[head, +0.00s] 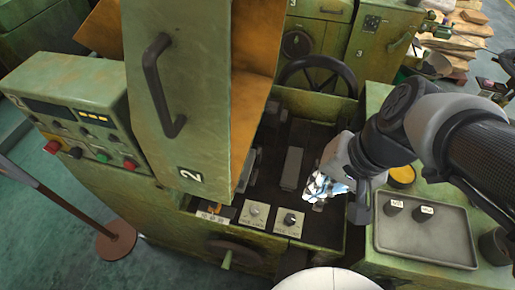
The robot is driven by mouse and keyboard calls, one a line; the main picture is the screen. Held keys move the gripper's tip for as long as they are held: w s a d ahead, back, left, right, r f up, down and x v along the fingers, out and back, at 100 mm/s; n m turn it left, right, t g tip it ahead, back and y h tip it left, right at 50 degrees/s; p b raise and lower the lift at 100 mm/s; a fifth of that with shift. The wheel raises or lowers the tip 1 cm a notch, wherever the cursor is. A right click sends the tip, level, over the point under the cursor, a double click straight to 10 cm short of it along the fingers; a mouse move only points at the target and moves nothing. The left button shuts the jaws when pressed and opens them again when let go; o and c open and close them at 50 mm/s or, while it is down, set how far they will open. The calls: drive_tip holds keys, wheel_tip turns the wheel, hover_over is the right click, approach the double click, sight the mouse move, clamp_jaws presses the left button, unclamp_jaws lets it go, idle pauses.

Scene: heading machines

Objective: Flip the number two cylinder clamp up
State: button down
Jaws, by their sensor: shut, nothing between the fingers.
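The green machine (215,90) marked with a white 2 has an open bay with dark parts inside. A flat grey bar (292,168) lies in the middle of the bay. My gripper (318,190) is low over the right side of the bay, just right of this bar, shut and empty. My gripper and arm hide part of the bay's right side. I cannot tell which part is the cylinder clamp, whether it is up or down, or whether my gripper touches it.
A raised cover with a black handle (160,85) stands left of the bay. Two knob plates (289,222) sit at its front. A handwheel (317,75) is behind. A grey tray (425,240) with dark cylindrical pieces lies at right. A control box (75,110) is at left.

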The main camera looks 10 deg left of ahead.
drive_tip(key=w+a+f+m+g+y, duration=0.1)
drive_tip(key=w+a+f+m+y, duration=0.3)
drive_tip(key=f, duration=0.3)
drive_tip(key=w+a+f+m+g+y, duration=0.1)
drive_tip(key=w+a+f+m, duration=0.25)
drive_tip(key=w+f, duration=0.25)
drive_tip(key=m+t+y+b, duration=0.2)
drive_tip(key=m, duration=0.7)
approach(253, 197)
drive_tip(key=r, duration=0.3)
drive_tip(key=shift+w+r, duration=0.2)
drive_tip(key=shift+r, duration=0.2)
drive_tip(key=b+x, duration=0.2)
drive_tip(key=x, duration=0.8)
drive_tip(key=shift+s, duration=0.1)
